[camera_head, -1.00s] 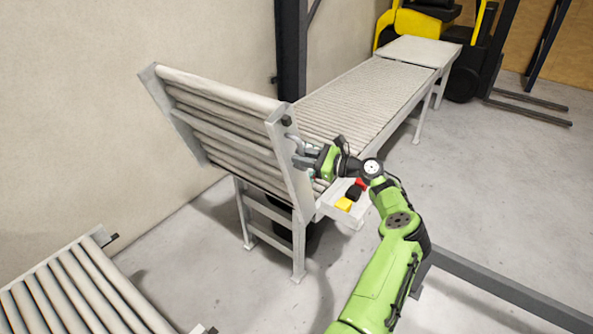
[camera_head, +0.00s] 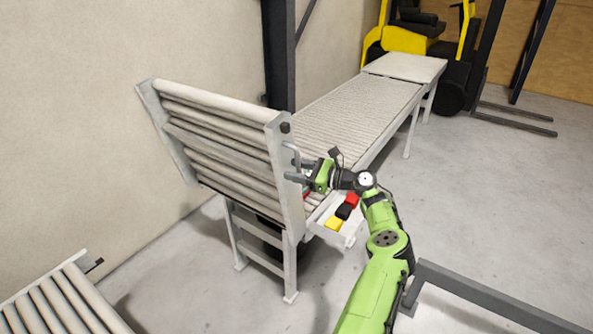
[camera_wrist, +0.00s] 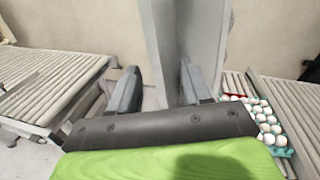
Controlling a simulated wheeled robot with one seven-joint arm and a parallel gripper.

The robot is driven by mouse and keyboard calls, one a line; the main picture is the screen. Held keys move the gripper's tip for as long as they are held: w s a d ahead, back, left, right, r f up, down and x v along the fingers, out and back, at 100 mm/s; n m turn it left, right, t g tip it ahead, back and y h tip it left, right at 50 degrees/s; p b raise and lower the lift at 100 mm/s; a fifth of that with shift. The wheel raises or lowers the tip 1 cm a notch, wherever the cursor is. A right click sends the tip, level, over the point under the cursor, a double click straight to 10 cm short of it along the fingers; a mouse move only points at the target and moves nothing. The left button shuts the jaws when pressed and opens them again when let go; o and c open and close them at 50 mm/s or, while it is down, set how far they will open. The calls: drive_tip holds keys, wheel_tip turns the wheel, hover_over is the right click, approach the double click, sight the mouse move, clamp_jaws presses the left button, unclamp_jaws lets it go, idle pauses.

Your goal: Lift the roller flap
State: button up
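The roller flap (camera_head: 222,130) stands raised and tilted, a frame of grey rollers hinged at the near end of the roller conveyor. A small handle (camera_head: 291,153) is on the outer face of its right side plate. My gripper (camera_head: 297,177) is at that plate, just below the handle's top. In the wrist view my gripper's two fingers (camera_wrist: 158,88) are apart, with the flap's side plate (camera_wrist: 187,40) rising beyond and between them. I see nothing clearly clamped. The handle is not distinct in the wrist view, so contact with it cannot be told.
The long conveyor (camera_head: 350,110) runs back to a yellow forklift (camera_head: 405,38). Yellow, black and red buttons (camera_head: 345,210) sit below my gripper. Another roller conveyor (camera_head: 62,305) is at lower left, across a gap. A teal egg tray (camera_wrist: 283,152) with eggs lies at right. A grey rail (camera_head: 490,295) crosses lower right.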

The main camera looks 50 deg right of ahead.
drive_tip(key=shift+a, duration=0.25)
drive_tip(key=b+v, duration=0.2)
drive_tip(key=v, duration=1.4)
drive_tip(key=shift+w+d, duration=0.1)
drive_tip(key=shift+w, duration=0.05)
